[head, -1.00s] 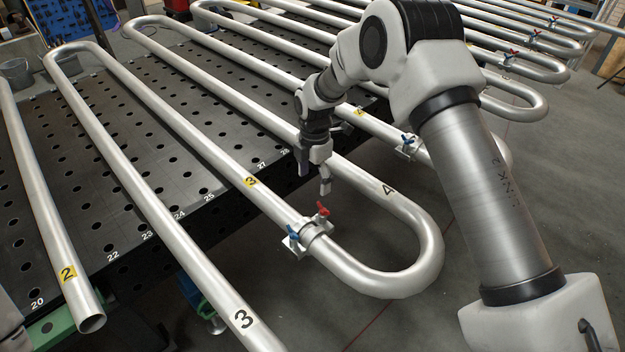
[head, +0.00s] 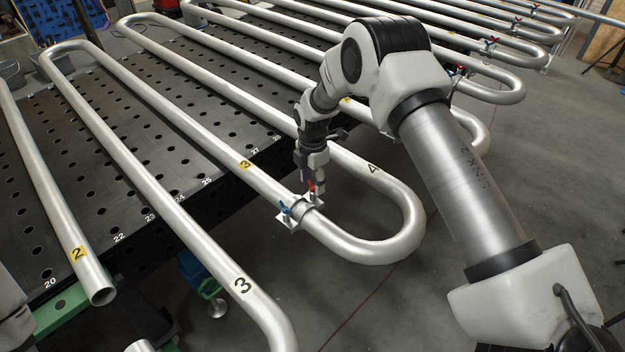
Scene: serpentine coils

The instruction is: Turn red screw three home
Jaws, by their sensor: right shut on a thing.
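The red screw (head: 311,186) stands on the clamp (head: 303,209) around the silver pipe beside the yellow "3" tag (head: 245,164). My right gripper (head: 313,184) comes down from above and is shut on the red screw, whose head is mostly hidden between the fingers. A blue screw (head: 285,210) sits on the near-left side of the same clamp and is free. How far the red screw is turned in cannot be told. My left gripper is not in view.
Parallel serpentine pipes (head: 170,105) lie across the black perforated table (head: 105,150). The pipe bend (head: 405,235) overhangs the table's right edge. More clamps with red and blue screws (head: 490,43) sit on farther coils. Grey floor (head: 520,180) is open at the right.

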